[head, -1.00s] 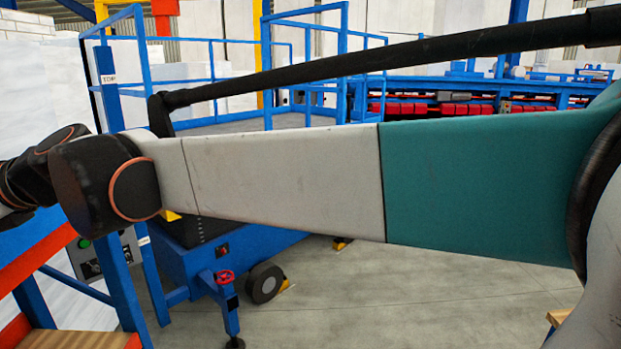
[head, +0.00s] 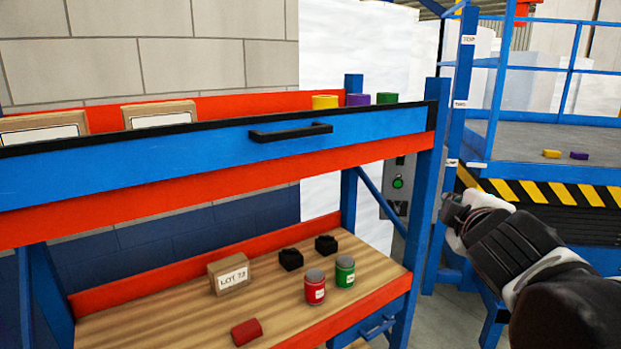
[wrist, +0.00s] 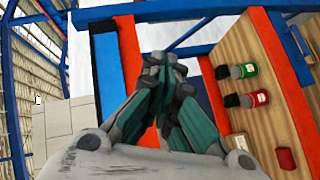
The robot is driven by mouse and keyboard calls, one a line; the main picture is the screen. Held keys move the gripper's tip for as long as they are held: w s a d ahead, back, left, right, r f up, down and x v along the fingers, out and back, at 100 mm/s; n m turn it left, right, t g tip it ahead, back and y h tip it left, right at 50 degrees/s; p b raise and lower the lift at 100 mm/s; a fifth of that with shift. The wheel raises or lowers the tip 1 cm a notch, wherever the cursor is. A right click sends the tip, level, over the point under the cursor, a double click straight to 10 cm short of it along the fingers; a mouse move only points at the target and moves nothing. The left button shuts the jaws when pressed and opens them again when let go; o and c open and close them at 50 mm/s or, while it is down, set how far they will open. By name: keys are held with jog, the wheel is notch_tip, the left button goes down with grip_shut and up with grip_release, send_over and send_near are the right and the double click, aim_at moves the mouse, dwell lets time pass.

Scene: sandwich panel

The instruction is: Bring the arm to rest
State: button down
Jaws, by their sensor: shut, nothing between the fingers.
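My gripper (head: 453,207) is at the right of the head view, at the end of my arm, which comes in from the lower right. It appears beside the right post of the shelf rack. In the wrist view my gripper (wrist: 160,66) has its teal fingers together, with nothing between them. I see no object in its grasp. I cannot tell the exact gap between the gripper and the rack.
The blue and red rack (head: 218,128) fills the left. Its wooden lower shelf (head: 180,315) bears a red can (head: 315,290), a green can (head: 345,272), a box (head: 229,274) and a red block (head: 246,332). A blue platform (head: 520,146) stands behind my arm.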

jog(key=s+a+f+m+g+y+b, duration=0.1)
jog(key=s+a+f+m+g+b, duration=0.1)
jog(key=f, duration=0.8)
jog(key=s+a+f+m+g+y+b, duration=0.1)
jog(key=s+a+f+m+g+b, duration=0.1)
jog(key=s+f+m, duration=0.4)
jog(key=s+a+f+m+g+y+b, duration=0.1)
jog(key=s+f+m+g+b, duration=0.2)
jog(key=s+f, duration=0.4)
notch_tip(320, 180, down, 9)
jog(key=shift+s+a+r+m+g+y+b, duration=0.1)
jog(key=shift+s+a+m+g+y+b, duration=0.3)
jog(key=shift+b, duration=0.8)
